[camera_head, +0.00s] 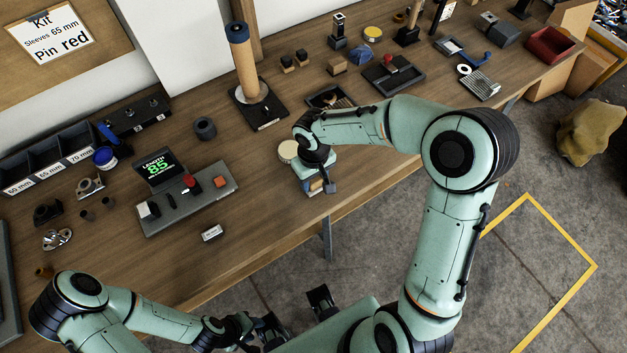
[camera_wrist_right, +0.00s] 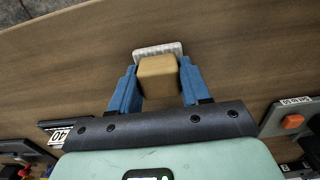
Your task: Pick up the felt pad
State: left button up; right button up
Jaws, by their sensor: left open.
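The felt pad looks like a tan block (camera_wrist_right: 158,78) with a pale ribbed underside (camera_wrist_right: 150,51) in the right wrist view. The blue fingers of my right gripper (camera_wrist_right: 158,88) lie along both sides of the block and appear to touch it. In the head view this gripper (camera_head: 315,187) is low at the front edge of the bench, and its wrist hides most of the pad. My left gripper (camera_head: 296,314) is open and empty at the bottom of the head view, in front of the bench and away from the pad.
A cream round tin (camera_head: 288,151) stands close behind my right gripper. The length gauge (camera_head: 187,198) and a small white labelled block (camera_head: 212,233) lie to the left. A dark tray (camera_head: 330,97) and a post on a black base (camera_head: 259,112) stand behind. Bare wood lies between.

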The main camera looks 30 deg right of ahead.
jog(key=shift+c, duration=0.8)
pick_arm(q)
jog(key=r+p, duration=0.1)
jog(key=w+r+p, duration=0.1)
jog(key=r, duration=0.1)
jog(key=shift+w, duration=0.15)
pick_arm(e)
notch_tip(320, 180, up, 20)
jog(key=shift+o, duration=0.6)
